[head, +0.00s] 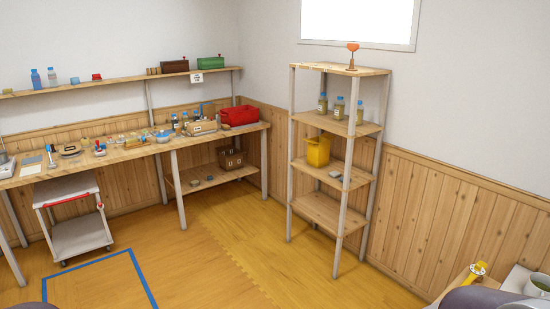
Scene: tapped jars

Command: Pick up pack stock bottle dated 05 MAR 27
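Three bottles with blue caps and yellowish contents stand upright on the second board of the wooden shelf rack (322,204): a left one (322,104), a middle one (339,109) and a right one (360,114). Further small bottles with blue caps (185,120) stand at the back of the long workbench (120,153). A blue bottle (36,79) and a pale bottle (52,77) stand on the wall shelf (120,80). Any dates on labels are too small to read, so I cannot tell which bottle is dated 05 MAR 27. Neither gripper is in view.
A yellow bin (318,151) sits below the bottles on the rack. A wooden surface with a yellow item (475,271) is close at lower right. The middle floor is clear.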

